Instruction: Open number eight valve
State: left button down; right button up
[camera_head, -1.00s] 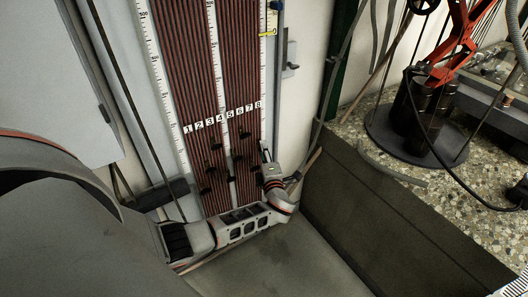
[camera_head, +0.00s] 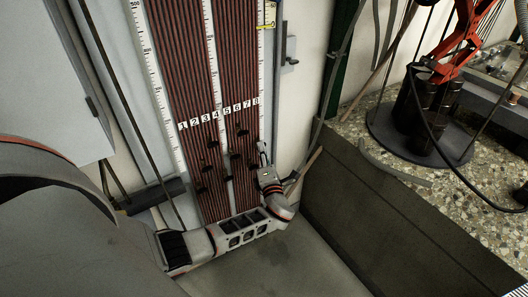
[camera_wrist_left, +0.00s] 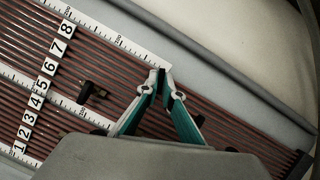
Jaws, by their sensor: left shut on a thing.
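The panel of red-and-dark tubes carries number tags 1 to 8, and the number eight tag (camera_head: 256,101) is at the right end of the row. It also shows in the wrist view (camera_wrist_left: 67,28). My left gripper (camera_head: 262,151) is at the panel's right edge, below that tag. In the wrist view its teal fingers (camera_wrist_left: 164,77) converge over the tube in line with tag 8. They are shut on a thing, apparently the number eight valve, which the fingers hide. Another small black valve (camera_wrist_left: 90,92) sits apart, left of the fingers. My right gripper is not in view.
Several dark valves, one of them at the panel's middle (camera_head: 212,143), sit close left of my gripper. A white ruler strip (camera_head: 261,70) edges the panel. A stone-topped dark bench (camera_head: 380,220) stands at the right. The floor in front is clear.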

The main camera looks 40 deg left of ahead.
pick_arm(q)
jog(key=shift+w+d+f+n+g+y+b, duration=0.1)
jog(key=shift+n+g+y+b, duration=0.95)
jog(key=shift+n+b, duration=1.9)
jog(key=shift+w+f+n+g+y+b, duration=0.1)
jog(key=shift+n+g+y+b, duration=1.15)
jog(key=shift+n, duration=2.8)
jog(key=shift+w+d+f+n+g+y+b, duration=0.1)
jog(key=shift+n+g+y+b, duration=0.8)
jog(key=shift+n+b, duration=2.3)
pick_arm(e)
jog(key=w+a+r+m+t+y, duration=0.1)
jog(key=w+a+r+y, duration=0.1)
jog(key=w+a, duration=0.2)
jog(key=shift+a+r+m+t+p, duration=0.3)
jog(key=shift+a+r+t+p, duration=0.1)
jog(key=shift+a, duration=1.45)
pick_arm(q)
jog(key=shift+r+n+t+y, duration=0.1)
jog(key=shift+n+t+y, duration=0.2)
jog(key=c, duration=2.2)
grip_release()
jog(key=shift+a, duration=0.1)
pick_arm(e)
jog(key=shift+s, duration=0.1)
